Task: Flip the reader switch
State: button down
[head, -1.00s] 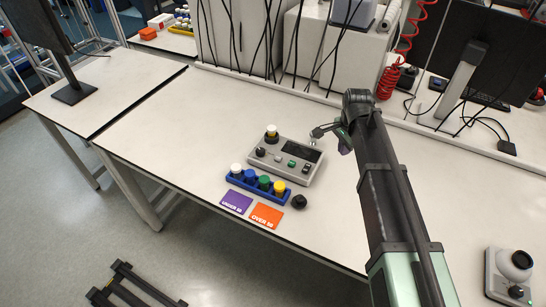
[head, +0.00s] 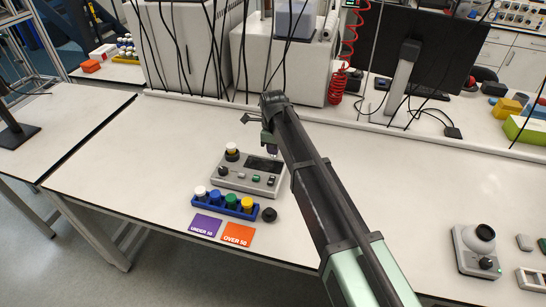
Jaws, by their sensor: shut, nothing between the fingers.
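The reader is a grey box (head: 232,184) on the white bench, left of centre in the head view. A dark display lies along its back right, with a black knob, small buttons and a green button on its front panel. A vial with a white cap (head: 232,148) stands on its back left. I cannot tell which small control is the switch. My gripper (head: 272,154) is shut and empty, pointing down over the reader's back right, by the display. The picture does not show clearly whether it touches. My arm comes in from the lower right.
A blue rack (head: 226,212) of capped vials stands in front of the reader, with a black knob-like piece (head: 269,214) beside it. Purple (head: 206,225) and orange (head: 238,234) cards lie near the front edge. A grey device (head: 476,250) stands at right. Cables hang behind.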

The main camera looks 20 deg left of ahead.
aim_at(272, 180)
notch_tip(272, 180, down, 12)
jog(key=b, duration=1.1)
jog(key=shift+f, duration=0.15)
jog(key=shift+f, duration=0.2)
jog(key=shift+s+r, duration=0.25)
jog(key=shift+s, duration=0.45)
jog(key=shift+r, duration=0.1)
